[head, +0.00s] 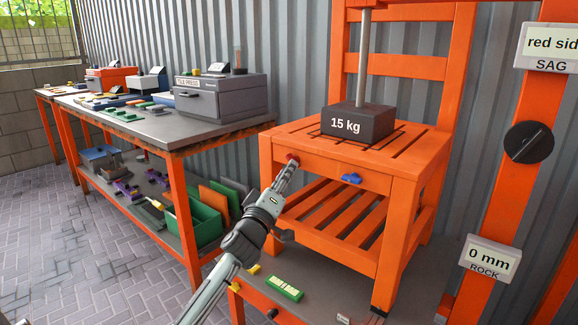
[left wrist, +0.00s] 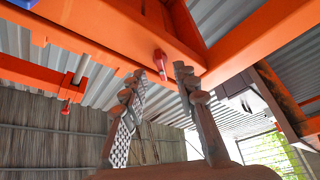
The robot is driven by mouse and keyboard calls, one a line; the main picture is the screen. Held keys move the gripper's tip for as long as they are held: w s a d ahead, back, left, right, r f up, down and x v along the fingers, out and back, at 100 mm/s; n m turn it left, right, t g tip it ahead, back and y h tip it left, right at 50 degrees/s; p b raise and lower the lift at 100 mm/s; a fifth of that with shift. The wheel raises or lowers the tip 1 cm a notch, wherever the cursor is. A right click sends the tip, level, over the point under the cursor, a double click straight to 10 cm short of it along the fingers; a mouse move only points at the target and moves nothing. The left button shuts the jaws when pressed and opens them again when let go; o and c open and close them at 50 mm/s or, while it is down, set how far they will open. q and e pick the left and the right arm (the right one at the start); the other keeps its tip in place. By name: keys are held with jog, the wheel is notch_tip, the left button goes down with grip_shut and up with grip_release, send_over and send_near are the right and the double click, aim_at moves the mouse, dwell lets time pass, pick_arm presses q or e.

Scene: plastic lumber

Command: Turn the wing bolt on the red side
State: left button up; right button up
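An orange chair (head: 333,171) carries a dark block marked 15 kg (head: 358,121) on its slatted seat. The red wing bolt (head: 292,158) is at the left of the chair's front rail, partly hidden by my left gripper (head: 288,170). In the left wrist view, the red wing bolt (left wrist: 160,64) hangs between and just beyond the spread fingertips of my left gripper (left wrist: 158,76). The fingers are apart; I cannot tell whether either touches the bolt. A blue wing bolt (head: 351,179) sits farther right on the same rail. My right gripper is not in view.
A workbench (head: 150,128) with a grey tile press (head: 220,97) stands left. A green crate (head: 195,225) is on its lower shelf. An orange post at right carries a "red side SAG" sign (head: 550,45), a black knob (head: 528,142) and a "0 mm ROCK" sign (head: 489,260).

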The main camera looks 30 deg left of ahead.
pick_arm(q)
jog(key=shift+x, duration=1.5)
jog(key=shift+c, duration=0.6)
grip_shut()
